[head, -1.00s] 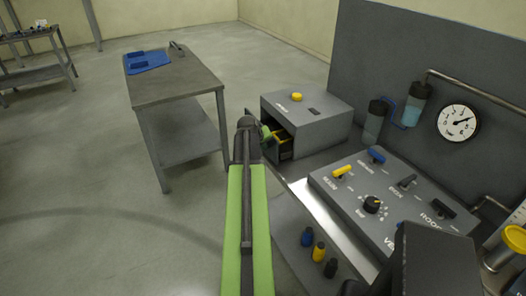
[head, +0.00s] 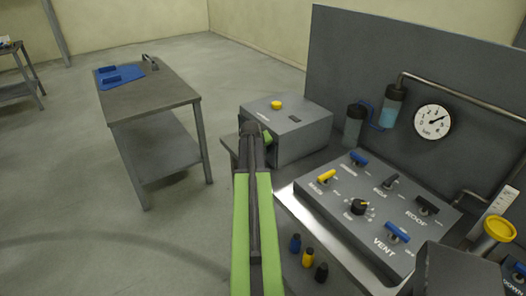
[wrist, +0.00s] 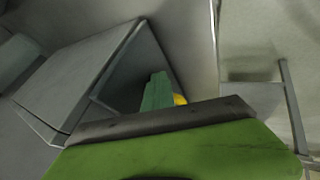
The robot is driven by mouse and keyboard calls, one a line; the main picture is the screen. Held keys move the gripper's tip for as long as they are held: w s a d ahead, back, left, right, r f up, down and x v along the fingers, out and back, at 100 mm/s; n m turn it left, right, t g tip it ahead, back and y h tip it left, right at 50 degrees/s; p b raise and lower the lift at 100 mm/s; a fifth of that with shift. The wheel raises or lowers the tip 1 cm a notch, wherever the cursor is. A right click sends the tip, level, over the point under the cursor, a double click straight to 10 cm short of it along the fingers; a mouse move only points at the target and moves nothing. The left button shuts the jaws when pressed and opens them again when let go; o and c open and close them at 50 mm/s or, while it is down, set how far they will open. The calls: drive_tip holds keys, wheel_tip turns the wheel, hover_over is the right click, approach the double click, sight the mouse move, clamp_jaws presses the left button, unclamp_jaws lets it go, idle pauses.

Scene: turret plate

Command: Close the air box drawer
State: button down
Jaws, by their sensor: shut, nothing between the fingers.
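The air box (head: 295,135) is a grey box with a yellow knob (head: 277,104) on top, at the back left of the bench. Its drawer front is mostly hidden behind my arm in the head view, so I cannot tell how far out the drawer stands. In the wrist view the grey box (wrist: 75,80) fills the left, with a dark face or recess beside the fingers. My gripper (wrist: 158,90) is shut and empty, its green fingertips at this dark area. A bit of yellow (wrist: 180,99) shows just right of them. In the head view only a green bit of my gripper (head: 267,137) shows against the box front.
A control panel (head: 330,215) with levers and a dial is right of my arm. Small blue, yellow and black knobs (head: 308,257) are at the bench front. A grey side table (head: 150,100) with a blue mat stands left, with open floor around it.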

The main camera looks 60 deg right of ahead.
drive_tip(key=shift+w+a, duration=0.25)
drive_tip(key=shift+a, duration=0.35)
drive_tip(key=shift+w+a, duration=0.2)
drive_tip(key=shift+a, duration=0.4)
drive_tip(key=w+p+v, duration=0.1)
drive_tip(key=p+v, duration=0.7)
drive_tip(key=v, duration=0.2)
drive_tip(key=shift+a, duration=0.55)
